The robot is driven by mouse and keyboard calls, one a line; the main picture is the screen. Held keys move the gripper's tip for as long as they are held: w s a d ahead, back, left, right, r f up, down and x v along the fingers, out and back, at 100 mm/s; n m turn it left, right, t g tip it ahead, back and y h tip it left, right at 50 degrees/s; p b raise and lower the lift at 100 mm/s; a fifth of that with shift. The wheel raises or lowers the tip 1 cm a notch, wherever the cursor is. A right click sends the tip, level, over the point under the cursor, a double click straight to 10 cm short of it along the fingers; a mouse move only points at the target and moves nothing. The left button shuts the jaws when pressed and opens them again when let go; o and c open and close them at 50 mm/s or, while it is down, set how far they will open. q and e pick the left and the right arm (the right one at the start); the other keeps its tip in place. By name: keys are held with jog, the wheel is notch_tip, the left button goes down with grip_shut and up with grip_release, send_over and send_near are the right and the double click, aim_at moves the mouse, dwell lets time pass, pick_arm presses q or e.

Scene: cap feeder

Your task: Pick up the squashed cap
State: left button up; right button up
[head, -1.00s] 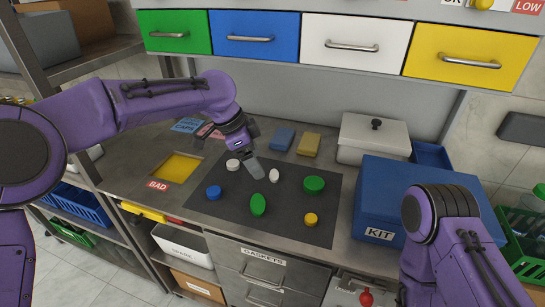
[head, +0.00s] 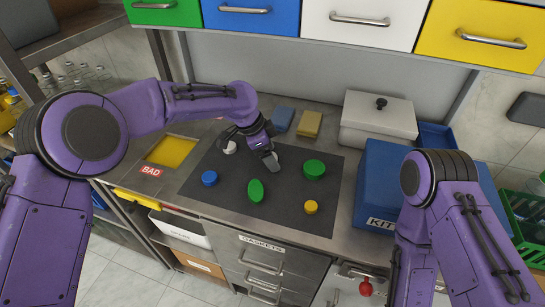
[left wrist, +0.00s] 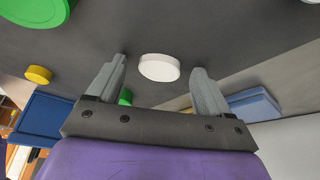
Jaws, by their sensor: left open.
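The caps lie on a dark mat (head: 225,207). An oval green cap (head: 256,190) looks flattened next to the round green cap (head: 314,169). My left gripper (head: 271,160) points down over the mat and hides the narrow white cap in the head view. In the left wrist view my left gripper (left wrist: 158,70) is open and empty. A white, oval-looking cap (left wrist: 159,67) shows between its fingertips, with gaps on both sides. Another white cap (head: 229,147), a blue cap (head: 209,178) and a yellow cap (head: 311,207) lie around it. My right gripper is out of view.
A yellow recess (head: 171,152) marked BAD is at the left. Blue (head: 282,119) and yellow (head: 308,123) blocks lie behind the mat. A white lidded box (head: 377,122) and a blue KIT box (head: 385,180) stand at the right. Drawers overhang the back.

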pick_arm(q)
jog(key=shift+s+r, duration=0.1)
jog(key=shift+s, duration=0.05)
jog(key=c, duration=1)
jog(key=shift+c, duration=0.7)
